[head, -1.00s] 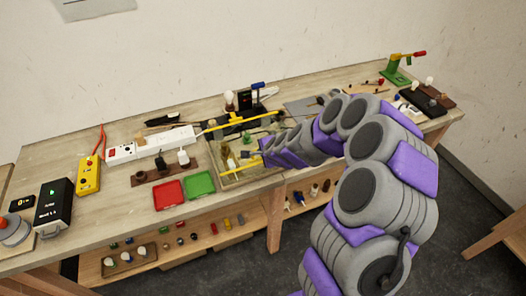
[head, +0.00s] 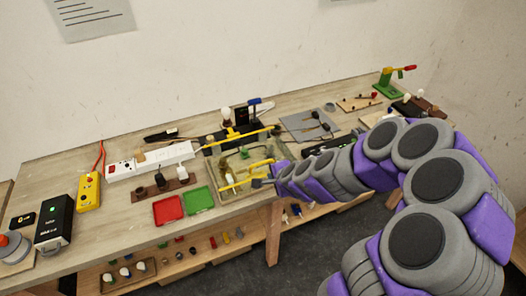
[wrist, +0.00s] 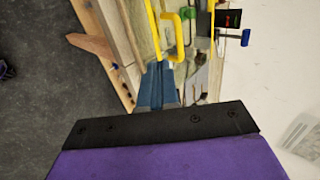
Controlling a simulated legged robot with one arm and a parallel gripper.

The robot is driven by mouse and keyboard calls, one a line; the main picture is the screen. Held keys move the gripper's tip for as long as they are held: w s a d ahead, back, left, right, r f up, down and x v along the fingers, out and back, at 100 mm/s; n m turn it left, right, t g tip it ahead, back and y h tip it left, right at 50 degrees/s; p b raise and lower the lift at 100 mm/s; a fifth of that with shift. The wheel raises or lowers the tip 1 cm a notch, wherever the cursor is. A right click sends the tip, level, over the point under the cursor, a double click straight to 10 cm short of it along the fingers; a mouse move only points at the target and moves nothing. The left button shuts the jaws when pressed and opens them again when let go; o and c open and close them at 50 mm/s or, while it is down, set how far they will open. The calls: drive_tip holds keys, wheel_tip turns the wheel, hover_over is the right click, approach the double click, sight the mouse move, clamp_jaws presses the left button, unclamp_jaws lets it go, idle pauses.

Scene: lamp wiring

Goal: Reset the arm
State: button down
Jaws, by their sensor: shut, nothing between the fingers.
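My gripper (head: 262,183) is at the end of my grey and purple arm, over the front edge of the workbench (head: 105,232). It is near the right front corner of the open tray with yellow bars (head: 232,205). In the wrist view my gripper (wrist: 157,70) shows as blue-grey fingers held together, with nothing between them. The fingertips appear close to a yellow bar (wrist: 168,32); I cannot tell whether they touch it. My arm hides part of the bench's right front.
A green tray (head: 198,201) and a red tray (head: 168,209) lie left of the yellow-barred tray. A white power strip (head: 150,161) and a yellow control box (head: 88,191) stand further left. A green stand (head: 388,84) is at the back right. A lower shelf (head: 215,250) holds small parts.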

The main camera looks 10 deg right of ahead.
drive_tip(key=s+a+r+n+g+y+b, duration=0.1)
drive_tip(key=s+a+r+n+g, duration=0.1)
drive_tip(key=s+a+r+n, duration=0.25)
drive_tip(key=s+a+r+n+g+y+b, duration=0.1)
drive_tip(key=s+a+n+g, duration=0.15)
drive_tip(key=s+n, duration=0.4)
drive_tip(key=s+d+r+n+g+h, duration=0.2)
drive_tip(key=s+g, duration=0.1)
drive_tip(key=s, duration=0.9)
drive_tip(key=s+d+r+n+g+h+b, duration=0.1)
drive_tip(key=s+d+r+n+g, duration=0.1)
drive_tip(key=s, duration=1.1)
drive_tip(key=shift+d+n+g+h, duration=0.4)
drive_tip(key=shift+d+g, duration=0.15)
drive_tip(key=shift+d, duration=0.1)
drive_tip(key=shift+w, duration=0.1)
